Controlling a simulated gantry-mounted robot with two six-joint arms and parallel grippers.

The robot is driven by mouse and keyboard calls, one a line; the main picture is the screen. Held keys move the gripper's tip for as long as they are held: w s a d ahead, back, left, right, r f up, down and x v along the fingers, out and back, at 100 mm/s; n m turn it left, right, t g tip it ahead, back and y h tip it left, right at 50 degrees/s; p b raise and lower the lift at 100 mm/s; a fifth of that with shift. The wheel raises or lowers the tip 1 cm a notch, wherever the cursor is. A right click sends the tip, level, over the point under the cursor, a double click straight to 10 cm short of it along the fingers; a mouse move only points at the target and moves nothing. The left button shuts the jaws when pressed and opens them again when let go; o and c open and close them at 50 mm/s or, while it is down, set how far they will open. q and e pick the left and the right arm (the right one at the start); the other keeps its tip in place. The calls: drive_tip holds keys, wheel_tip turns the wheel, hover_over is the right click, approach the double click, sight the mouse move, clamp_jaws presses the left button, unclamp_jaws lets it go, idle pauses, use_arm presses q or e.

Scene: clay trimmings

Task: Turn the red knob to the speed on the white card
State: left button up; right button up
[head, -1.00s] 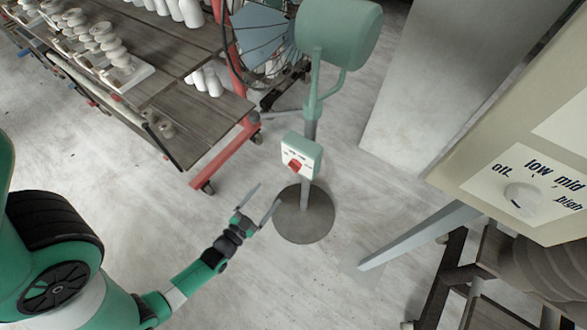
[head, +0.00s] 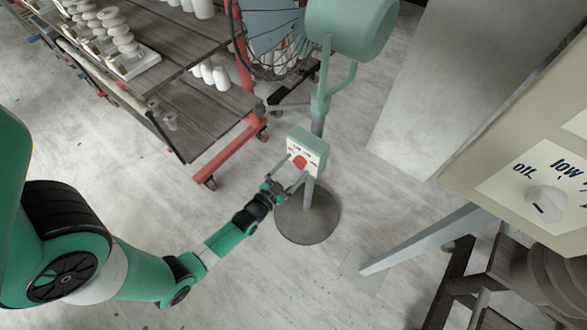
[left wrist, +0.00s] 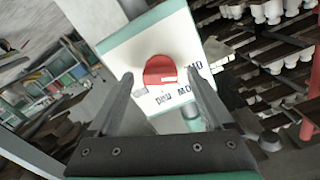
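The red knob (head: 300,162) is on the white face of a small green-sided control box (head: 312,145) on the fan's stand. In the left wrist view the red knob (left wrist: 160,71) has a short pale mark near its lower right edge. The lettering around it is turned and partly hidden. My left gripper (head: 291,171) is open in front of the box, its two fingers (left wrist: 160,80) on either side of the knob, with gaps visible. A blank-looking white patch (head: 577,122), possibly the card, is cut off at the right edge; no writing is readable. My right gripper is not in view.
A cream box (head: 520,120) at right carries a white knob (head: 546,203) with "off" and "low" labels. The fan stand's round base (head: 307,222) is on the floor. Shelves with pottery (head: 190,100) stand at left. Floor in front is clear.

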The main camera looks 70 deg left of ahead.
use_arm(q)
clamp_jaws()
drive_tip(key=shift+m, duration=0.4)
drive_tip(key=m, duration=0.3)
drive_tip(key=shift+m, duration=2.5)
drive_tip(key=shift+o, duration=0.3)
unclamp_jaws()
